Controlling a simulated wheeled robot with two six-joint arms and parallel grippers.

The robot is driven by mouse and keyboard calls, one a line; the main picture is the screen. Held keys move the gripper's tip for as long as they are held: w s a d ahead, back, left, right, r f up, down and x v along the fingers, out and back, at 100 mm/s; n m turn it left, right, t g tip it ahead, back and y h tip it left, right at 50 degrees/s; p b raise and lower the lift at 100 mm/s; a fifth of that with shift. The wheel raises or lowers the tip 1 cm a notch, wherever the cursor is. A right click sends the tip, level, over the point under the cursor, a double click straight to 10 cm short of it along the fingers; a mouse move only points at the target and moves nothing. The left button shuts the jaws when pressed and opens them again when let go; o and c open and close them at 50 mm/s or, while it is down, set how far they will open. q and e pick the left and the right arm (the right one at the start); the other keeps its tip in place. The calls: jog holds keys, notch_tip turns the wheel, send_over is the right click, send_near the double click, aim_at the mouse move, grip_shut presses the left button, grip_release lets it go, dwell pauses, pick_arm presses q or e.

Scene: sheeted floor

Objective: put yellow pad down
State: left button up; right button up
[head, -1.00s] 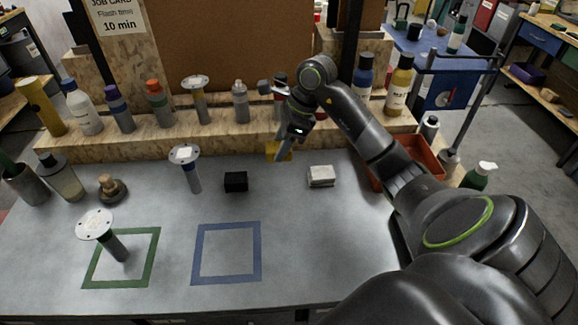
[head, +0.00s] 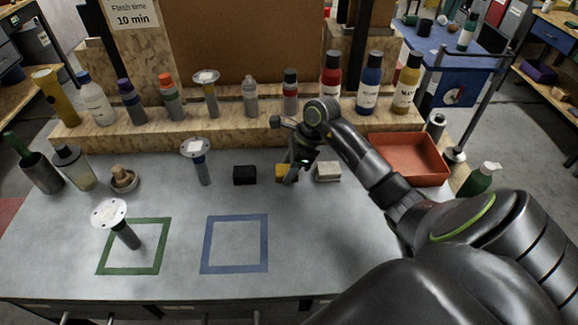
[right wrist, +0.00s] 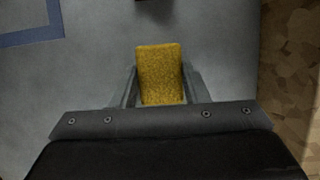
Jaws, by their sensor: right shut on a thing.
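The yellow pad (head: 281,172) is at my right gripper (head: 291,175), between the black block and the white pad near the back of the grey table. In the right wrist view the yellow pad (right wrist: 160,74) sits between the two fingers of my right gripper (right wrist: 160,88), which is shut on it. The pad is low, at or just above the table top; I cannot tell whether it touches. In the head view the fingers and wrist hide part of it. My left gripper is not in view.
A black block (head: 245,175) lies left of the pad and a white pad (head: 328,172) close on its right. A wooden ledge with bottles (head: 249,97) runs behind. A red tray (head: 408,158) is at right. The blue square outline (head: 235,271) on the table is empty.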

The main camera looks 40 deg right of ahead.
jog(key=shift+f, duration=0.15)
jog(key=o, duration=0.9)
jog(key=shift+r, duration=0.3)
jog(key=b+v, duration=0.2)
jog(key=v, duration=0.9)
jog(key=shift+s+d+r+b, duration=0.1)
jog(key=shift+r+b, duration=0.25)
jog(key=shift+r, duration=0.05)
